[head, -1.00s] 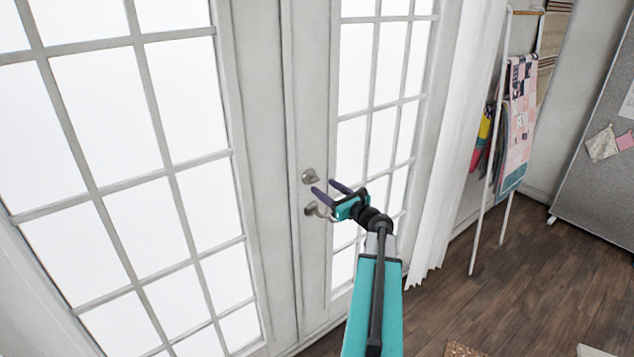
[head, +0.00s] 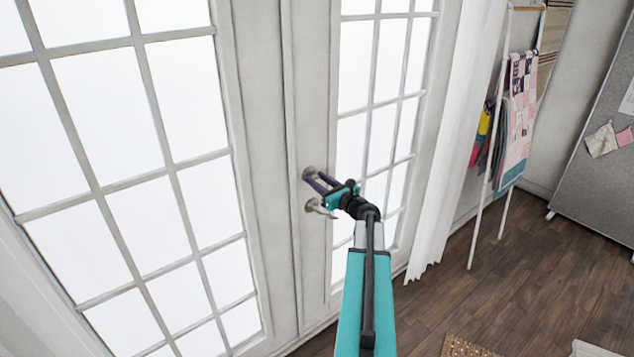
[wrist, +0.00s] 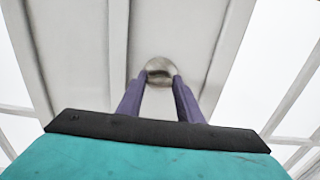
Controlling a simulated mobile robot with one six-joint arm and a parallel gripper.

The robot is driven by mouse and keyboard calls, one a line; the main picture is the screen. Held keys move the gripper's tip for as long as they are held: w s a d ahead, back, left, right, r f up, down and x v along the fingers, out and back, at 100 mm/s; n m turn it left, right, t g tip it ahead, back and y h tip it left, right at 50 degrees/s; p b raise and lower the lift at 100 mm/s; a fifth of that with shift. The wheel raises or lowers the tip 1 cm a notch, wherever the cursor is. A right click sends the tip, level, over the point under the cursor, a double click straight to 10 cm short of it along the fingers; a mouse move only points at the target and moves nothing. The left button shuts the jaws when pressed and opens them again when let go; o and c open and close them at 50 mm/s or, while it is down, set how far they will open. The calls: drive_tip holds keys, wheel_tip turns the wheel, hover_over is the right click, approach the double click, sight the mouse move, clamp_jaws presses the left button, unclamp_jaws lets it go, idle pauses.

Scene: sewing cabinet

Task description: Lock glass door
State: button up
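The white glass double door (head: 266,130) fills the left and middle of the head view and looks closed. A round metal lock knob (head: 308,173) sits on the door's middle frame, above a lever handle (head: 316,207). My gripper (head: 315,177) is at the lock knob, with its two purple fingers pointing at the door. In the wrist view the fingers are apart, and the knob (wrist: 160,69) shows between and just beyond their tips. The right fingertip overlaps the knob's edge; I cannot tell whether they touch. The handle is not seen in the wrist view.
A white curtain (head: 455,150) hangs right of the door. A rack with hanging fabrics (head: 518,110) and a grey pin board (head: 600,170) stand further right. The wooden floor (head: 500,285) between is mostly clear. A woven mat (head: 465,347) lies at the bottom edge.

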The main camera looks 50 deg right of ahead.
drive_tip(key=c, duration=0.3)
drive_tip(key=shift+a, duration=0.45)
drive_tip(key=shift+c, duration=0.4)
drive_tip(key=shift+d+f, duration=0.1)
drive_tip(key=shift+d, duration=0.25)
